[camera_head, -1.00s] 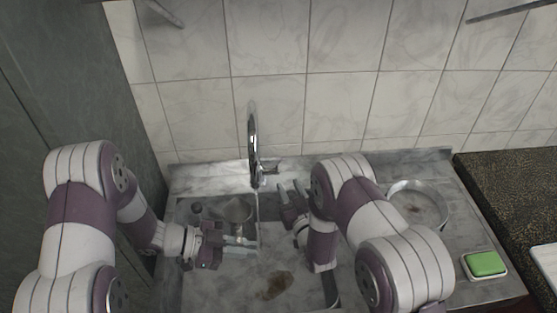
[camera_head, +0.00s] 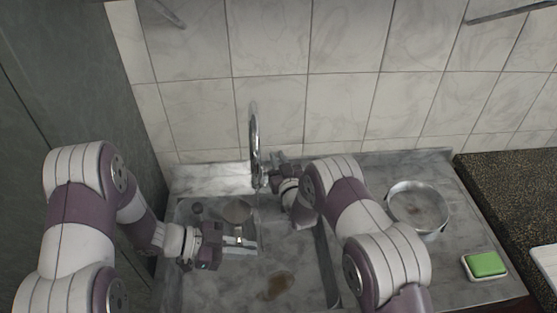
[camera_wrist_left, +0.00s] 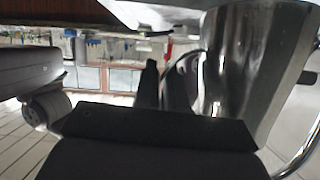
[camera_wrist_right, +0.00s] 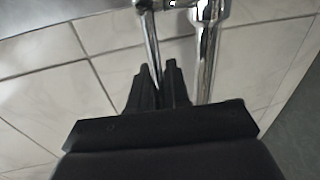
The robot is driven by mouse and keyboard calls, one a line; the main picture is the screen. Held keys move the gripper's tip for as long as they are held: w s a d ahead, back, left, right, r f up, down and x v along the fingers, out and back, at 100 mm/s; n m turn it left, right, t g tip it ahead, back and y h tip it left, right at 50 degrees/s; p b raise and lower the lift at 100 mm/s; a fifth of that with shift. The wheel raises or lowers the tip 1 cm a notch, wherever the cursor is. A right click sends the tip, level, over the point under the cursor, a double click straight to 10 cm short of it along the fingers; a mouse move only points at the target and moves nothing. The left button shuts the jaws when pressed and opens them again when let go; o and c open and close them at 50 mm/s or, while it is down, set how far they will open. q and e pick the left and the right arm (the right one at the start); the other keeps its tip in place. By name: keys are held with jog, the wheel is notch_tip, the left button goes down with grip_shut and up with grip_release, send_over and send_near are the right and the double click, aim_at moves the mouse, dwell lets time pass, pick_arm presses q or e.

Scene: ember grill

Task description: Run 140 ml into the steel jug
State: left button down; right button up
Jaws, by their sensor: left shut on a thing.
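The steel jug (camera_head: 238,212) stands in the left part of the sink, its inside partly visible. My left gripper (camera_head: 237,238) is at its near side, shut on its handle. In the left wrist view the jug (camera_wrist_left: 255,65) fills the right side, with the fingers (camera_wrist_left: 165,85) at the handle. The chrome tap (camera_head: 254,145) rises behind the sink; no water stream is discernible. My right gripper (camera_head: 277,160) is beside the tap. In the right wrist view a thin chrome rod (camera_wrist_right: 151,40) runs down between its close-set fingers (camera_wrist_right: 158,80); contact is unclear.
A round metal pan (camera_head: 393,212) stands on the counter to the right of the sink. A green sponge (camera_head: 487,264) lies in a white dish at the front right. A brown patch (camera_head: 278,286) marks the sink floor. A tiled wall stands close behind the tap.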

grip_shut()
jog(key=shift+w+r+g, duration=0.3)
jog(key=shift+w+g, duration=0.4)
jog(key=shift+g, duration=0.3)
jog(key=shift+w+m+g+h, duration=0.4)
jog(key=shift+w+g, duration=0.5)
jog(key=shift+g, duration=0.5)
jog(key=o, duration=0.6)
grip_release()
jog(key=shift+f, duration=0.1)
jog(key=v, duration=1.2)
